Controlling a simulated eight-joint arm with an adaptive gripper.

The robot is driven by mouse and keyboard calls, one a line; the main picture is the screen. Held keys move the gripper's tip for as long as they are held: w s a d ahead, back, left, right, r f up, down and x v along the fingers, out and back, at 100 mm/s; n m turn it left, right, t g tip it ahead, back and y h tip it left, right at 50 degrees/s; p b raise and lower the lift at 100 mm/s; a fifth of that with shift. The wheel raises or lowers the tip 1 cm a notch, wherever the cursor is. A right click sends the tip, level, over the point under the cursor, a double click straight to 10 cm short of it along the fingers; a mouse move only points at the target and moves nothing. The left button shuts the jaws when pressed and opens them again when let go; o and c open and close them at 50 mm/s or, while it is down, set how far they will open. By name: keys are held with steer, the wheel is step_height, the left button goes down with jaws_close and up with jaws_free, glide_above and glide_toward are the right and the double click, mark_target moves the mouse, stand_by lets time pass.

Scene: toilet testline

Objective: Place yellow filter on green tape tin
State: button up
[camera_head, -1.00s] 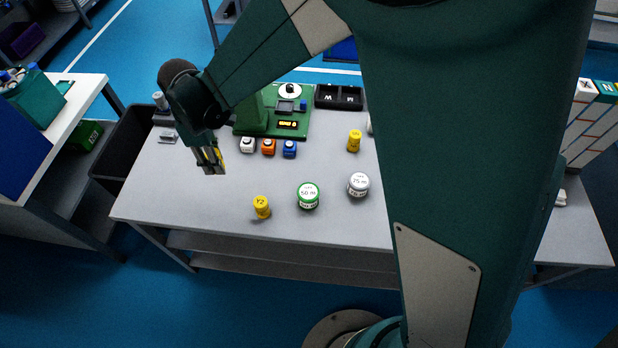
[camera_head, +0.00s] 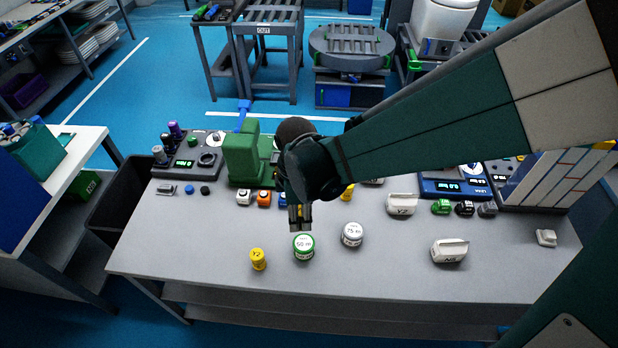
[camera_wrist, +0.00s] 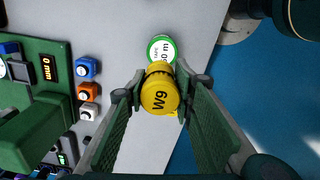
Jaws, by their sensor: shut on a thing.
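My gripper (camera_head: 300,217) is shut on a yellow filter labelled W9 (camera_wrist: 160,95), held between the fingertips in the wrist view. In the head view the held filter is mostly hidden by the fingers. The green tape tin (camera_head: 303,248), with a white top marked 50 m, stands on the table just below and in front of the gripper. In the wrist view the tin (camera_wrist: 160,47) shows beyond the filter, partly covered by it. I cannot tell the gap in height. Another yellow filter (camera_head: 258,259) stands left of the tin.
A white tin marked 75 m (camera_head: 352,234) stands right of the green tin. White, orange and blue small blocks (camera_head: 264,199) stand behind, before a green machine (camera_head: 241,158). A white Y2 block (camera_head: 401,205) and another white block (camera_head: 449,250) are at right. The front-left table is clear.

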steer(key=shift+s+d, duration=0.15)
steer(key=shift+d, duration=0.35)
glide_above(304, 242)
steer(key=shift+f, duration=2.9)
steer(key=shift+f+b, duration=0.1)
steer(key=shift+b, duration=0.2)
steer(key=shift+f, duration=2)
steer(key=shift+f+b, duration=0.1)
steer(key=shift+b, duration=0.2)
steer(key=o, duration=0.5)
steer(key=shift+c, duration=0.2)
steer(key=o, duration=0.5)
steer(key=shift+c, duration=0.2)
